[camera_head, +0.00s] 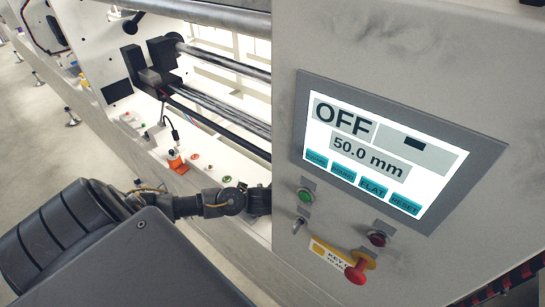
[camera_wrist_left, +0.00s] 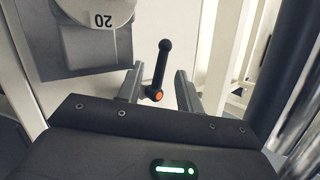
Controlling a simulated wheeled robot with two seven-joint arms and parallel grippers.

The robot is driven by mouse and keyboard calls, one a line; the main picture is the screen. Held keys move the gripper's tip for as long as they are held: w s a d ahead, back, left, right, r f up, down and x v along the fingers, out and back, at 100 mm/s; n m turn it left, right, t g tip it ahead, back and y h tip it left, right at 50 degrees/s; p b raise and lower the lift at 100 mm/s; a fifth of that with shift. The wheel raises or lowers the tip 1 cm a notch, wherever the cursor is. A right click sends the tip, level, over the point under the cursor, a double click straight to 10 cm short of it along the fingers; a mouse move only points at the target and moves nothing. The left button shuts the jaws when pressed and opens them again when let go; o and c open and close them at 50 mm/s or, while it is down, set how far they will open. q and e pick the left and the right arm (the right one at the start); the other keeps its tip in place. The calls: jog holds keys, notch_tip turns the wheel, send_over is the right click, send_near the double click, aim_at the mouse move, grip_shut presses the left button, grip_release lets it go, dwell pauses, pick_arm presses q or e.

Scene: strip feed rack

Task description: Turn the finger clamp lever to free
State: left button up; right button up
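A black lever (camera_wrist_left: 163,66) with a ball end and an orange hub shows in the left wrist view. It points up and tilts slightly right. My left gripper (camera_wrist_left: 159,75) is open, with one finger on each side of the lever. Gaps show between the lever and both fingers, so it does not look gripped; how far ahead of the fingertips it lies I cannot tell. In the head view my left arm reaches right and its end is hidden behind the control cabinet. My right gripper is in neither view.
The grey control cabinet (camera_head: 420,270) fills the right of the head view; its screen (camera_head: 385,150) reads OFF and 50.0 mm. A red stop knob (camera_head: 356,272) sticks out below. Metal rails (camera_head: 225,62) run behind. A plate marked 20 (camera_wrist_left: 100,20) is at upper left in the wrist view.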

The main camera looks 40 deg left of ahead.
pick_arm(q)
jog(key=shift+w+a+f, duration=0.15)
jog(key=shift+w+f, duration=0.3)
jog(key=shift+f, duration=0.05)
grip_shut()
